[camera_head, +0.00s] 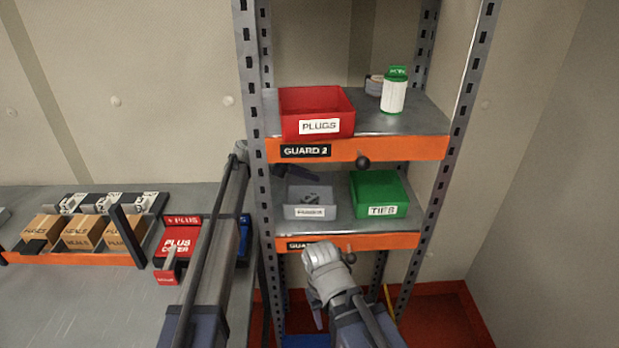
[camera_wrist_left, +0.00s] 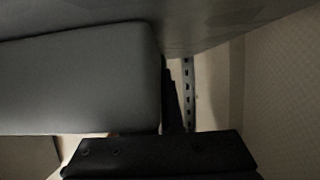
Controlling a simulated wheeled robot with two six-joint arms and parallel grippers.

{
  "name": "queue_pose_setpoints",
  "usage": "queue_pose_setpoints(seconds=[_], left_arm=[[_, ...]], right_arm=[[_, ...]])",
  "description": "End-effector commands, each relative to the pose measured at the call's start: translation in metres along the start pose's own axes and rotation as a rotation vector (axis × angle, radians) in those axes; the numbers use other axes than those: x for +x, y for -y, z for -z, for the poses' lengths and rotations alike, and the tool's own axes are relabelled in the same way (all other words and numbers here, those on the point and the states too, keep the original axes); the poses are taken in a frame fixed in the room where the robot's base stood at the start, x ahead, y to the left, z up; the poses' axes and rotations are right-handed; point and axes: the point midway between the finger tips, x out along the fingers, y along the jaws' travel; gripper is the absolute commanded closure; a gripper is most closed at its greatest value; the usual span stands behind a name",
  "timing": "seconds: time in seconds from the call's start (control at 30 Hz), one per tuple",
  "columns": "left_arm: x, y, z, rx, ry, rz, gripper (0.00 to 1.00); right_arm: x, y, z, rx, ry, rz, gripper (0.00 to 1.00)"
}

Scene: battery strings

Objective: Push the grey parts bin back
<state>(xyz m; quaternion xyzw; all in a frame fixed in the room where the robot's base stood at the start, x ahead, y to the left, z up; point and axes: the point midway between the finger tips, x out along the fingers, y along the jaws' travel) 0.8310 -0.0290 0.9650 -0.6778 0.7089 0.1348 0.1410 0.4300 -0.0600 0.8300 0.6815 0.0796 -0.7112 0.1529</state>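The grey parts bin (camera_head: 310,212) sits on the middle shelf, left of the green bin. It has a white label on its front and some dark parts inside. My left arm rises from the lower left, and its dark left gripper (camera_head: 297,172) reaches past the left post to just above the grey bin's back part. Whether it touches the bin is unclear. In the left wrist view a large grey rounded surface fills the left side; I cannot tell what it is. My right gripper (camera_head: 322,262) is below the middle shelf's front edge; its fingers are not clear.
The green TIES bin (camera_head: 378,194) stands close to the right. Above are the upper shelf (camera_head: 410,122), a red PLUGS bin (camera_head: 317,110) and a white-green container (camera_head: 394,92). Orange lips (camera_head: 385,241) edge the shelves. A bench with boxes (camera_head: 84,233) is at left.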

Motion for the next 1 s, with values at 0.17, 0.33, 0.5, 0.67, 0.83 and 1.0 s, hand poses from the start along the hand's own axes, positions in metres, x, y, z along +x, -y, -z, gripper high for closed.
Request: queue_pose_setpoints(seconds=[0.17,0.33,0.5,0.67,0.83,1.0], left_arm=[[0.000,0.000,0.000,0.000,0.000,0.000,0.87],[0.000,0.000,0.000,0.000,0.000,0.000,0.68],[0.000,0.000,0.000,0.000,0.000,0.000,0.61],[-0.001,0.000,0.000,0.000,0.000,0.000,0.61],[-0.010,0.000,0.001,0.000,0.000,0.000,0.61],[-0.032,0.000,0.003,0.000,0.000,0.002,0.61]], right_arm=[[0.000,0.000,0.000,0.000,0.000,0.000,0.50],[0.000,0.000,0.000,0.000,0.000,0.000,0.50],[0.000,0.000,0.000,0.000,0.000,0.000,0.50],[0.000,0.000,0.000,0.000,0.000,0.000,0.50],[-0.005,-0.001,0.000,0.000,0.000,0.000,0.50],[-0.015,-0.001,-0.001,0.000,0.000,0.000,0.50]])
